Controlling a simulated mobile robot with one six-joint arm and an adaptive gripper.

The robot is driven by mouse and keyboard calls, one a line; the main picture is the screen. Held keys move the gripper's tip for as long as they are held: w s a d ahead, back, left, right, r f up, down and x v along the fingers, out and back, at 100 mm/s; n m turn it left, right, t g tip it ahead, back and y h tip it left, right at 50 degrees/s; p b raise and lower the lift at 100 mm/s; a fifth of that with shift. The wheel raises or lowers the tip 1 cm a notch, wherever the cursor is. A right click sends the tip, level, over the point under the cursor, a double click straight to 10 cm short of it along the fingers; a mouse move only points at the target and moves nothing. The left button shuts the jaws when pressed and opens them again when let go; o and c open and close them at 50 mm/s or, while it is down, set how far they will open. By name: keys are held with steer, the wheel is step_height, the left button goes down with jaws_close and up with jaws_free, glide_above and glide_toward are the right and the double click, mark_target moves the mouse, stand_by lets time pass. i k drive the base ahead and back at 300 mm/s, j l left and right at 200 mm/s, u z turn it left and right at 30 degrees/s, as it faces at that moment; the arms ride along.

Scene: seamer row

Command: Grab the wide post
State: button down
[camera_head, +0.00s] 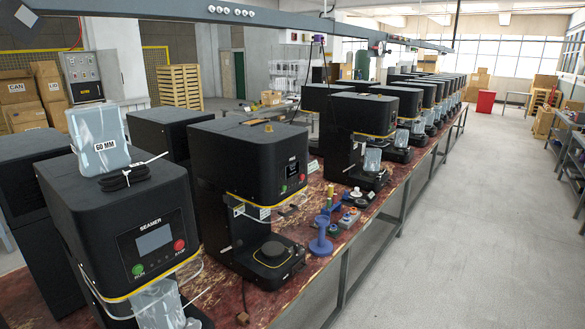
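A blue post (321,237) with a broad round base stands upright near the front edge of the red-brown bench, right of the second seamer. Several smaller upright pieces, among them a yellow one (330,191) and a blue one (327,207), stand just behind it. Nothing in view is labelled as the wide post; the blue post with the broad base is the largest of this group. My gripper is not in view.
Black seamers stand in a long row on the bench (300,303); the nearest is a seamer (130,205) at the left. A grey block (350,219) with small round parts sits right of the blue post. The aisle floor (450,240) is clear.

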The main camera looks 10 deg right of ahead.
mark_target(321, 247)
steer(key=u, duration=0.6)
steer(key=i+l+u, duration=0.25)
steer(key=l, duration=0.2)
steer(key=i+l+u, duration=0.15)
steer(key=l+u, duration=0.15)
steer(key=l, duration=0.2)
steer(key=i+l+u, duration=0.25)
steer(key=l, duration=0.25)
steer(key=l+u, duration=0.25)
steer(key=l, duration=0.3)
steer(key=l+u, duration=0.3)
steer(key=l, duration=1.55)
steer(key=i, duration=0.05)
